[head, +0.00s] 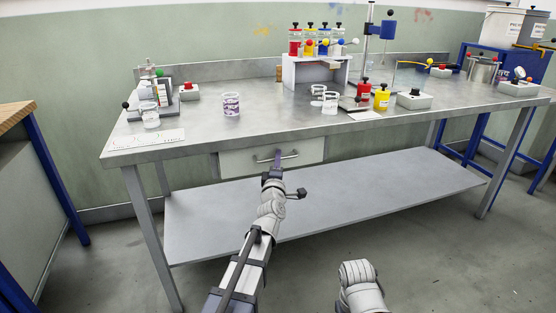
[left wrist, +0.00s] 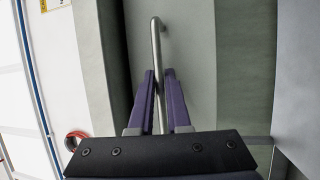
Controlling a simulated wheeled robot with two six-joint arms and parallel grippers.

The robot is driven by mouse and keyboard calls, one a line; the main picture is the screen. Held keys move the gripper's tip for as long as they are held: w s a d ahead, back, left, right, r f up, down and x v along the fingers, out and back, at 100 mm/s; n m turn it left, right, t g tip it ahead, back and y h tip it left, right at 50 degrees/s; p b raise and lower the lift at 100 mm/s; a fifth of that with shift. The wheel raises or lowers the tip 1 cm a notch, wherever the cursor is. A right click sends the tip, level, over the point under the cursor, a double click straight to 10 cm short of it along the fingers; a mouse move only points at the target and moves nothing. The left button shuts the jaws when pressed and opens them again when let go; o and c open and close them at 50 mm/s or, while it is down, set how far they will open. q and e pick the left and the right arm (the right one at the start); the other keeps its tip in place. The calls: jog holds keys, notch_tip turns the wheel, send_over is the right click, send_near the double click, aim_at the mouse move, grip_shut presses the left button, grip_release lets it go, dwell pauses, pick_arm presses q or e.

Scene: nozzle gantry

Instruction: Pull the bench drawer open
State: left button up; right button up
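The bench drawer (head: 240,163) is a pale grey front under the left half of the steel bench; it looks flush with its housing. Its metal bar handle (head: 291,156) runs across the front. The fingers partly hide the bar. In the head view only a pale part of my right arm shows, low in the picture; its gripper is out of view.
The steel bench top (head: 260,125) carries cups, bottles, a white rack (head: 310,72) and button boxes. A lower shelf (head: 340,195) spans beneath the drawer. The floor in front is clear. A blue-legged table stands at the left.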

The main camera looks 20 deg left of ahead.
pick_arm(q)
grip_shut()
jog(key=shift+s, duration=0.1)
dwell(1.0)
